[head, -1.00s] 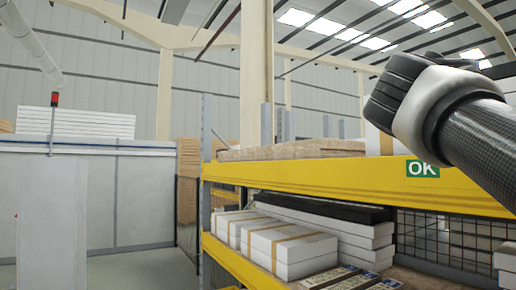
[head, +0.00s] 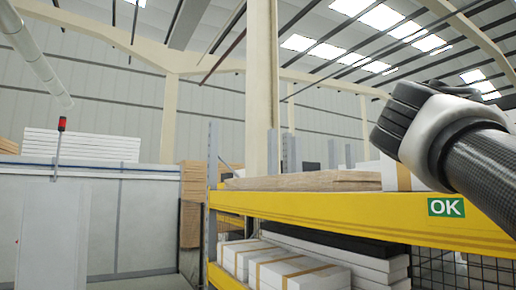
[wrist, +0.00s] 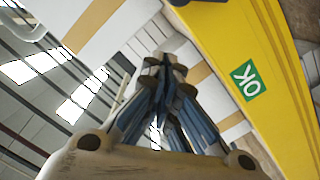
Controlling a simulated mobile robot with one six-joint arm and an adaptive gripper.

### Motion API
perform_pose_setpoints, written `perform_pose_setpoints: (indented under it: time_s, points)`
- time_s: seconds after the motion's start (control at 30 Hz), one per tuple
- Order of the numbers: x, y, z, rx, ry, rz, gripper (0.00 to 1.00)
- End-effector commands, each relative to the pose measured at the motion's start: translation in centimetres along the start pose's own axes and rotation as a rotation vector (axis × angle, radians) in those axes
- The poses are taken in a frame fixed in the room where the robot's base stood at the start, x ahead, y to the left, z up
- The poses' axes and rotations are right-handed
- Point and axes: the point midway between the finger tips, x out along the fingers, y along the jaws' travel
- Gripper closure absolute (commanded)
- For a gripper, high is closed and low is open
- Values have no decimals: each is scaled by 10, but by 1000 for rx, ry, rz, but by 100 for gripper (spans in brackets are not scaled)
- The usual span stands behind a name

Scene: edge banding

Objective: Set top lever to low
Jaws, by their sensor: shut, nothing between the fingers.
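The top lever is not in view in either picture. The gripper is close to the yellow beam and white boxes in that view, and I see no contact.
A rack with a yellow beam (head: 330,212) bearing a green OK label (head: 446,207) stands at the right. White boxes (head: 300,272) lie on its lower shelf. A grey enclosure (head: 140,222) and a red-topped signal post (head: 61,125) stand at the left.

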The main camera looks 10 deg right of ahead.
Motion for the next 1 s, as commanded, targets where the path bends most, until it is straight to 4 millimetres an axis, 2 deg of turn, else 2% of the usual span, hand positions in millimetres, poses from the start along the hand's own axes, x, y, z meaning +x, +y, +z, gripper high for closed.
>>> perform_pose_setpoints:
  time_s: [0.03,0.2,0.43,0.63,1.0]
  points:
    - [-15,-3,0,2,8,-9,100]
    - [-49,-4,2,1,8,-10,100]
    - [-83,-4,2,0,5,-8,100]
    - [-96,-3,2,1,3,-5,100]
    - [-98,-3,3,0,1,-4,100]
